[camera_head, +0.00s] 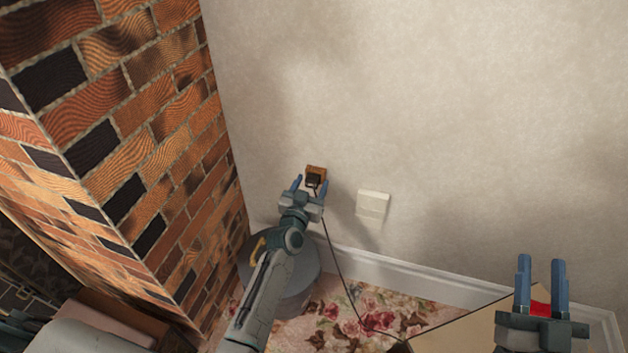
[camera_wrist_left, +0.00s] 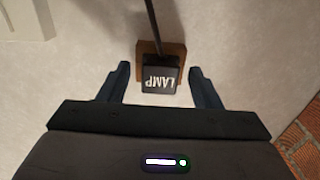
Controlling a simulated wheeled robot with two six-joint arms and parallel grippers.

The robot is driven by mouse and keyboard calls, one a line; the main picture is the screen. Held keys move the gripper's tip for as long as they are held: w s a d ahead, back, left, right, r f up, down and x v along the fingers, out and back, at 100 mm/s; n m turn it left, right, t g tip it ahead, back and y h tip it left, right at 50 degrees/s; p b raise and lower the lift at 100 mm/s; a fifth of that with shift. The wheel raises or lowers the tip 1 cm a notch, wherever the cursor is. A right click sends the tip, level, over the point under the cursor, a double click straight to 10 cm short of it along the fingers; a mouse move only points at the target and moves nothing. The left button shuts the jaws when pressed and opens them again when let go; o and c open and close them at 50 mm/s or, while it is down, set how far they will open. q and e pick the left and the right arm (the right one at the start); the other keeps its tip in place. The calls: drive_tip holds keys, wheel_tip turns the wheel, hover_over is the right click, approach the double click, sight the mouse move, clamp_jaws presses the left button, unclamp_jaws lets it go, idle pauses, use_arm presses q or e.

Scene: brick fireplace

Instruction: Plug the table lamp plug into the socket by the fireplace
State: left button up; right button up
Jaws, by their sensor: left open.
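The black lamp plug (camera_wrist_left: 160,77), marked "LAMP", sits at the small brown wooden socket (camera_head: 317,170) on the wall near the brick fireplace. The socket also shows behind the plug in the left wrist view (camera_wrist_left: 177,48). The plug covers the socket's face. A dark cord (camera_head: 336,262) hangs from the plug down to the floor. My left gripper (camera_head: 311,186) is open, its fingers on either side of the plug with gaps to it. My right gripper (camera_head: 541,286) is at the lower right, its fingers apart, with something red behind them.
A white wall plate (camera_head: 373,206) is right of the socket. The brick fireplace side (camera_head: 150,150) rises at the left. A grey round container (camera_head: 283,285) stands below my left arm. A beige surface (camera_head: 455,334) lies near my right gripper. The wall above is clear.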

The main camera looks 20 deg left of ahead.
use_arm(q)
clamp_jaws()
drive_tip(key=s, duration=0.6)
drive_tip(key=shift+b, duration=0.3)
idle(0.9)
drive_tip(key=shift+a, duration=0.1)
